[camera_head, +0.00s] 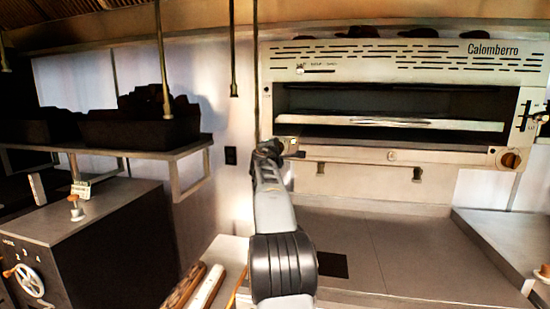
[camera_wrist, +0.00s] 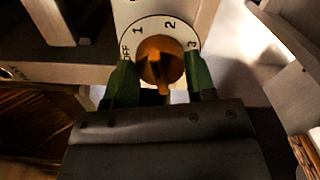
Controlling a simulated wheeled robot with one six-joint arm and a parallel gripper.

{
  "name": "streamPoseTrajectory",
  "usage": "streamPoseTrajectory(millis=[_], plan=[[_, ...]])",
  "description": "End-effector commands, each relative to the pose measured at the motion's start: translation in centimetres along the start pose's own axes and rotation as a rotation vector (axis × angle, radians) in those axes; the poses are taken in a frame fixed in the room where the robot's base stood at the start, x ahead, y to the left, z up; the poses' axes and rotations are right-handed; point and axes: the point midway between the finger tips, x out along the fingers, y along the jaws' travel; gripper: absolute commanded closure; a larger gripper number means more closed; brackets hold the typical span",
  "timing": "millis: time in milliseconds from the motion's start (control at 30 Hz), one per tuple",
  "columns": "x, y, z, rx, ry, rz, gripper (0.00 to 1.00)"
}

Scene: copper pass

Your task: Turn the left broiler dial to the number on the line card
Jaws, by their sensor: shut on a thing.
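The broiler (camera_head: 400,60), marked Calomberro, hangs on the back wall. Its left dial is hidden behind my gripper (camera_head: 282,150) in the head view. In the wrist view the left dial (camera_wrist: 161,60) is an orange-brown knob on a white plate (camera_wrist: 152,24) marked OFF, 1, 2 and 3. My gripper (camera_wrist: 161,82) has its green fingers on either side of the knob and is shut on it. A ridge on the knob points down toward the gripper; the set number is unclear. A small card (camera_head: 82,188) stands at left, its writing too small to read.
The right dial (camera_head: 511,160) sits at the broiler's right end. A rack (camera_head: 400,124) is inside the broiler. The counter (camera_head: 400,250) below the broiler is mostly clear.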

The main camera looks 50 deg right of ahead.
Motion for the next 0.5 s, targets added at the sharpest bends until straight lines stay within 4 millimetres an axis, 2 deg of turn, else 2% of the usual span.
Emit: streamPoseTrajectory(millis=[500], plan=[[0.0, -0.18, 0.14, 0.491, -0.004, 0.004, 0.73]])
